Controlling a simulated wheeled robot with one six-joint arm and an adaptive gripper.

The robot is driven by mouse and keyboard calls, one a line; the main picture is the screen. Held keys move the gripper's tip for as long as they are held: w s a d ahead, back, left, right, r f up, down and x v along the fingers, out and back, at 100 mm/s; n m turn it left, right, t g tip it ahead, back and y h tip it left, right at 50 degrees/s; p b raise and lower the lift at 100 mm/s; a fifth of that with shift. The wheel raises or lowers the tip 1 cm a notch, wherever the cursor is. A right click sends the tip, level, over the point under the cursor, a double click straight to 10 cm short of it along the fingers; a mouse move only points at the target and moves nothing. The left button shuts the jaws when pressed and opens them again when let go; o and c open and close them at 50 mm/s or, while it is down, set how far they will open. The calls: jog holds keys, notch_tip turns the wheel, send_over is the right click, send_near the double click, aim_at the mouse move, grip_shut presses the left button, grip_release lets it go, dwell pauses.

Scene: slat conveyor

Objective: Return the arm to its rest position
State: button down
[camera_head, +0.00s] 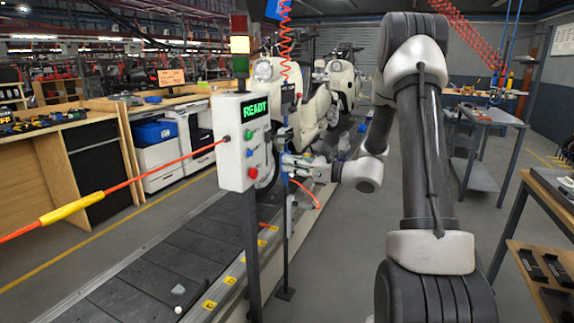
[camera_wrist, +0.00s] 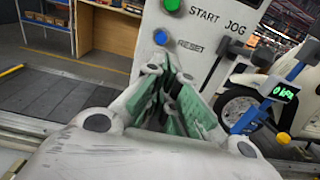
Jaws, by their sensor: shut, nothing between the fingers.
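My arm reaches up and over, then down, with its wrist pointing left toward the control box (camera_head: 241,142). My gripper (camera_head: 287,161) is beside the box, at about the height of its lower buttons. In the wrist view my gripper (camera_wrist: 166,72) is shut and empty, its green-padded fingers together in front of the white box face (camera_wrist: 207,45). A green button (camera_wrist: 172,5) and a blue button (camera_wrist: 160,37) show there, with the labels START JOG and RESET. I cannot tell whether the fingertips touch the box.
The box's screen (camera_head: 255,109) reads READY, below a signal tower (camera_head: 240,46). A red cord with a yellow sleeve (camera_head: 62,212) runs to the box. Cream scooters (camera_head: 335,85) stand behind on the slat conveyor (camera_head: 150,275). A grey table (camera_head: 490,118) stands at right.

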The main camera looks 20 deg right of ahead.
jog(key=s+a+f+n+g, duration=0.2)
jog(key=s+f+n+g, duration=0.3)
jog(key=s+f, duration=0.3)
jog(key=s+r+n+g+h, duration=0.1)
jog(key=s+n+g+h, duration=0.2)
jog(key=s+n+g, duration=0.85)
jog(key=s+d+r+n+t+h, duration=0.2)
jog(key=s+d+r+n+h, duration=0.15)
jog(key=s, duration=0.35)
jog(key=s+d+r+n+t+h, duration=0.2)
jog(key=s+d+r+n+h, duration=0.15)
jog(key=s, duration=0.25)
jog(key=s+r+n+t+h, duration=0.2)
jog(key=s+r+n+t, duration=0.1)
jog(key=r, duration=0.4)
jog(key=shift+a+r+t+h, duration=0.2)
jog(key=shift+a+t+h, duration=0.15)
jog(key=shift+t, duration=0.2)
